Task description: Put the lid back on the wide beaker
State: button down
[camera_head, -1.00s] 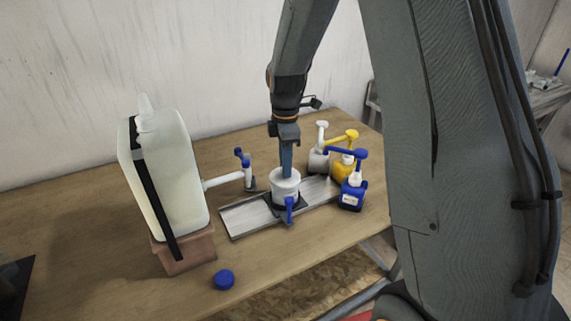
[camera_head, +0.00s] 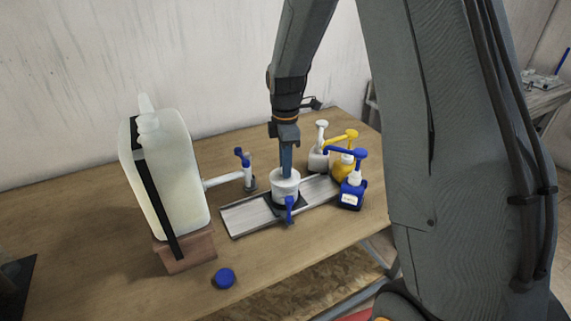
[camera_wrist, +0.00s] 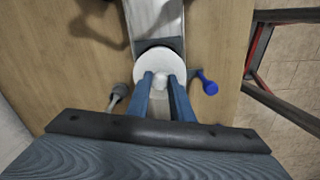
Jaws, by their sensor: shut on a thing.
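The wide beaker (camera_head: 284,191) is white and stands upright on a dark base on the grey board. My gripper (camera_head: 286,172) points straight down over it. In the wrist view my gripper (camera_wrist: 161,84) has its two blue fingers shut on the small pale knob of the round white lid (camera_wrist: 151,62). The lid is at the beaker's top and hides the beaker below in the wrist view. I cannot tell whether it is fully seated. A blue handle (camera_head: 290,208) stands at the front of the beaker's base.
A large white drum (camera_head: 175,180) on a brown block (camera_head: 186,252) stands left, its spout reaching towards a blue-topped tap (camera_head: 245,168). White (camera_head: 319,160), yellow (camera_head: 342,165) and blue (camera_head: 352,192) pump bottles stand close on the right. A blue cap (camera_head: 224,278) lies near the front edge.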

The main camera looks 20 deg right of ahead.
jog(key=c, duration=1.5)
grip_release()
jog(key=shift+o, duration=0.5)
jog(key=o, duration=0.4)
jog(key=shift+r, duration=0.15)
jog(key=shift+r+p, duration=2.4)
jog(key=shift+r, duration=0.9)
grip_shut()
